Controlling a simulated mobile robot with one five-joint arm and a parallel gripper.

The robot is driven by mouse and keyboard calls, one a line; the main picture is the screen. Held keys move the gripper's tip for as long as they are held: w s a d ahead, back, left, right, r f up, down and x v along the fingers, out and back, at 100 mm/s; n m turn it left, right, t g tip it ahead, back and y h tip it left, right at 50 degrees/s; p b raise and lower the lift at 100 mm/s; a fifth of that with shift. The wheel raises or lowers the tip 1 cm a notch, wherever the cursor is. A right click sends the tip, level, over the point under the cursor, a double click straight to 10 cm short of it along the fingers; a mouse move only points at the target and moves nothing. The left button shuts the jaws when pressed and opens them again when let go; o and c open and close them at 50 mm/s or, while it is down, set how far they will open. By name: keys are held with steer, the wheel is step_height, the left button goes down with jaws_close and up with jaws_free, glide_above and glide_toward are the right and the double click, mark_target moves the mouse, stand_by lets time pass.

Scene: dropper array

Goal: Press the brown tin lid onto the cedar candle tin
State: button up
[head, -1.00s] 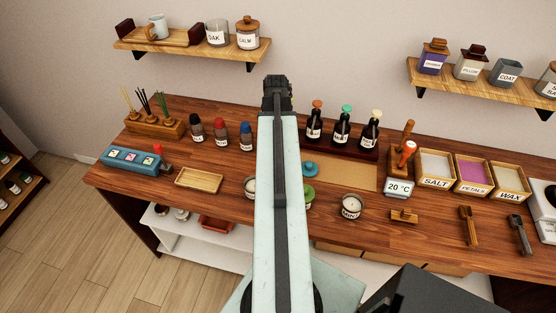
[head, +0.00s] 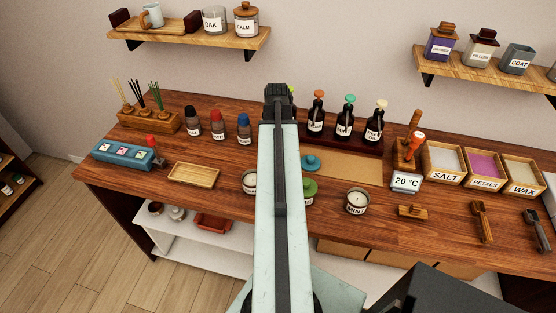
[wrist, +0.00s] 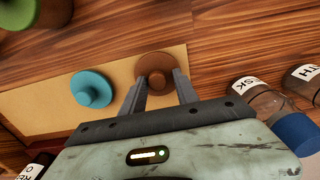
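The brown tin lid (wrist: 157,68) lies on a tan mat in the wrist view, with its round knob between my fingers. My gripper (wrist: 160,82) is open, its two fingers apart on either side of the knob; I cannot tell whether they touch the lid. In the head view the gripper end (head: 277,92) shows from behind and my arm hides the brown lid. An open white candle tin (head: 249,183) stands left of my arm, its label partly covered, so I cannot confirm it is cedar. Another open tin (head: 357,203) reads MINT.
A teal lid (wrist: 91,88) lies beside the brown one on the mat (head: 345,168). A green-lidded tin (head: 309,189) stands near the mat. Shaker bottles (head: 217,126) and dropper bottles (head: 345,119) stand behind. A wooden tray (head: 194,175) is at left.

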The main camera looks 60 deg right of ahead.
jaws_close()
steer(key=shift+r, duration=0.1)
step_height(320, 180, up, 5)
steer(key=p, duration=0.5)
steer(key=shift+s, duration=0.15)
